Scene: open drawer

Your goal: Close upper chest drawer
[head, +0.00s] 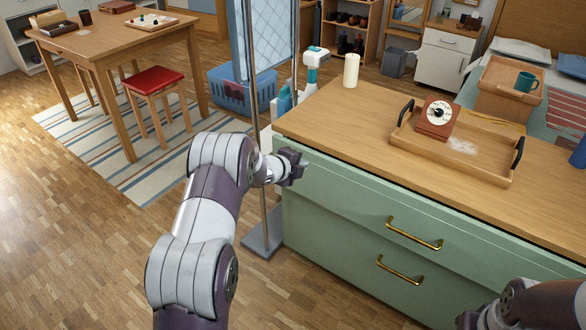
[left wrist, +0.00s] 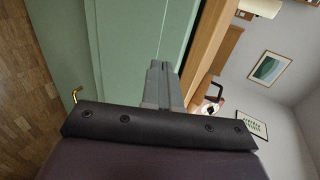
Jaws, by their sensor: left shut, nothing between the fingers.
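The green chest (head: 340,245) has a wooden top and two drawers. The upper drawer (head: 345,205) has a brass handle (head: 413,232), and a thin dark gap shows between its front's upper edge and the wooden top. How far it stands out is hard to tell. My left gripper (head: 292,167) is shut and empty at the left end of the upper drawer, near its top edge. In the left wrist view its fingers (left wrist: 159,70) point along the green front; contact cannot be told. My right gripper (head: 472,320) is partly in view at the bottom right, in front of the chest.
On the chest top are a white candle (head: 351,70) and a wooden tray (head: 475,163) holding a reddish dial device (head: 436,119). A metal stand (head: 262,240) rises close to the chest's left side. The floor at left is open up to the striped rug (head: 150,185).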

